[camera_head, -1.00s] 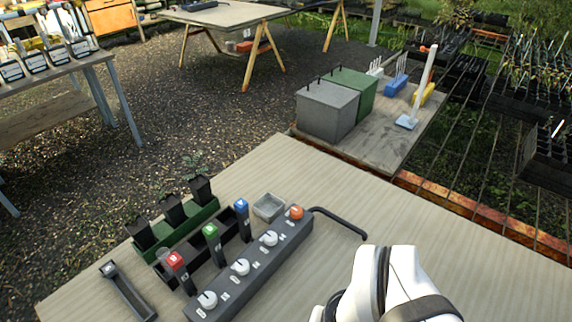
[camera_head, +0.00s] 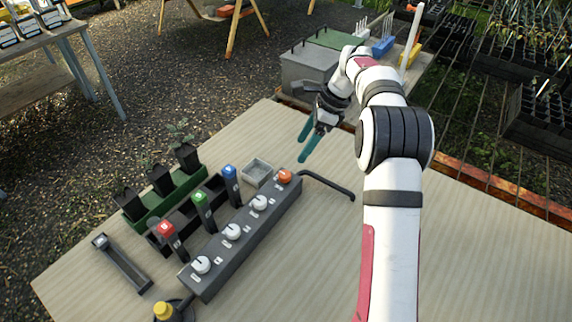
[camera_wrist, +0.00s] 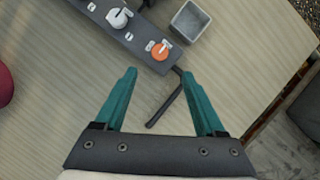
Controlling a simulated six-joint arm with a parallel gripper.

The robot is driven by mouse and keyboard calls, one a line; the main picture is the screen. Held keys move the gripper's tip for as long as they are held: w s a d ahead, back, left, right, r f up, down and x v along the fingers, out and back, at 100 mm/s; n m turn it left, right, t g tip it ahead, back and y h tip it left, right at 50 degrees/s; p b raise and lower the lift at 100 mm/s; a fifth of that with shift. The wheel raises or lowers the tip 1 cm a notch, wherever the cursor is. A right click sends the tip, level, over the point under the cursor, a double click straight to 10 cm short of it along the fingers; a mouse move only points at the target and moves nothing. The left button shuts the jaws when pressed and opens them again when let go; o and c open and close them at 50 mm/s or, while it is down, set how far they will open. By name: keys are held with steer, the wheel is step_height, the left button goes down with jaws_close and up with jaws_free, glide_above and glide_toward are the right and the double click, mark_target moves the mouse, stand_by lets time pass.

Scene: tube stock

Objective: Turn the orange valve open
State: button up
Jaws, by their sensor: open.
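The orange valve (camera_head: 284,177) is a round knob at the far right end of the dark grey manifold block (camera_head: 245,237). It also shows in the wrist view (camera_wrist: 161,51), beyond my fingertips, with a small pale mark on it. My gripper (camera_head: 305,148) has teal fingers spread apart with nothing between them. It hangs above the table, behind and to the right of the valve in the head view, not touching it. In the wrist view my gripper (camera_wrist: 163,75) points toward the valve end of the block.
Several white knobs (camera_head: 260,202) line the same block. A black hose (camera_head: 330,184) curves from its end. A small grey tray (camera_head: 257,172) sits beside the valve. Racks with red, green and blue-topped tubes (camera_head: 202,207) stand left.

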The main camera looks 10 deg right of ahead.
mark_target(285, 174)
steer(key=x, duration=1)
steer(key=shift+a+f, duration=0.1)
steer(key=shift+f, duration=0.25)
jaws_close()
